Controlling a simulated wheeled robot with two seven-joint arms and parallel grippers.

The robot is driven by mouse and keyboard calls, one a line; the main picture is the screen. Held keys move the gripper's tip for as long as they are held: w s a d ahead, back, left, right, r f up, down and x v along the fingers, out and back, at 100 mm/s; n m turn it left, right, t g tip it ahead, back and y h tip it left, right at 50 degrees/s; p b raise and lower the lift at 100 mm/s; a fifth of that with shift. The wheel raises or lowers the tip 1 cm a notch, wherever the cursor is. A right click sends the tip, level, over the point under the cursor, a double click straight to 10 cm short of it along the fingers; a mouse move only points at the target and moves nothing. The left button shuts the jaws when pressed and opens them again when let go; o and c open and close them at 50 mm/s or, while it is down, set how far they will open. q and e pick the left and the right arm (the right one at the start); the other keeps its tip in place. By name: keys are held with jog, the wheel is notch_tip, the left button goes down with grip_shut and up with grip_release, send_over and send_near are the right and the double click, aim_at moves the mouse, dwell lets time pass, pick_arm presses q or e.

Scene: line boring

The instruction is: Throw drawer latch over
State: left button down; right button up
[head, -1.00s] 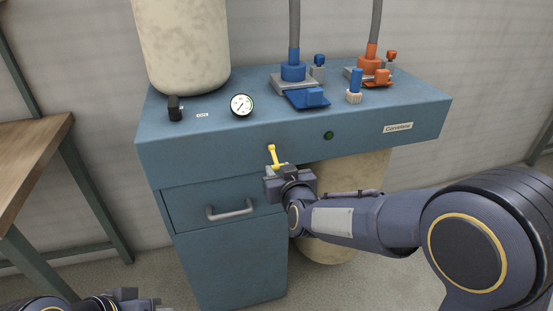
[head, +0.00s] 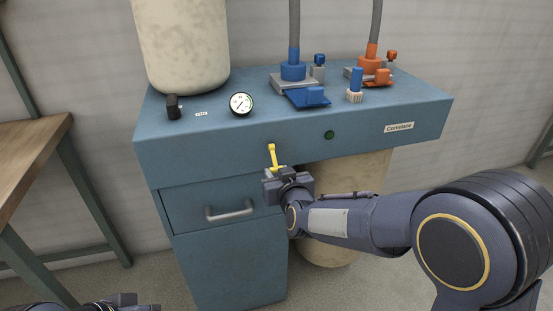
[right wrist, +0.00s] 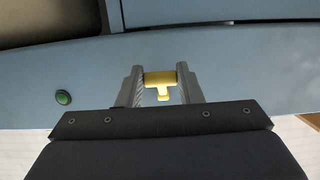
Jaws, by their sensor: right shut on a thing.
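The yellow drawer latch (head: 273,155) stands upright on the blue cabinet front, just above the right end of the drawer (head: 190,204). My right gripper (head: 272,173) is at the latch's lower end. In the right wrist view the yellow latch (right wrist: 161,82) lies between the two fingers of the right gripper (right wrist: 160,88), which are shut on it. The gripper hides part of the latch and its mount. The drawer is closed, with a grey handle (head: 231,210). My left gripper (head: 130,302) shows only in part at the bottom left edge, away from the cabinet.
The blue cabinet top (head: 215,128) carries a gauge (head: 241,103), a black knob (head: 173,107) and blue and orange hose fittings. A green button (head: 329,135) is right of the latch. A beige cylinder (head: 335,240) stands under the overhang. A wooden table (head: 30,160) is at left.

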jog(key=shift+w+f, duration=0.15)
jog(key=shift+f, duration=0.3)
jog(key=shift+a, duration=0.1)
jog(key=shift+w+f, duration=0.15)
jog(key=shift+w, duration=0.15)
jog(key=shift+b, duration=0.35)
jog(key=shift+w+a+f, duration=0.15)
jog(key=shift+w+f, duration=0.15)
jog(key=shift+w, duration=0.15)
jog(key=shift+w+a, duration=0.1)
jog(key=shift+w+b, duration=0.25)
jog(key=shift+b, duration=0.05)
jog(key=o, duration=0.9)
jog(key=shift+w+a, duration=0.1)
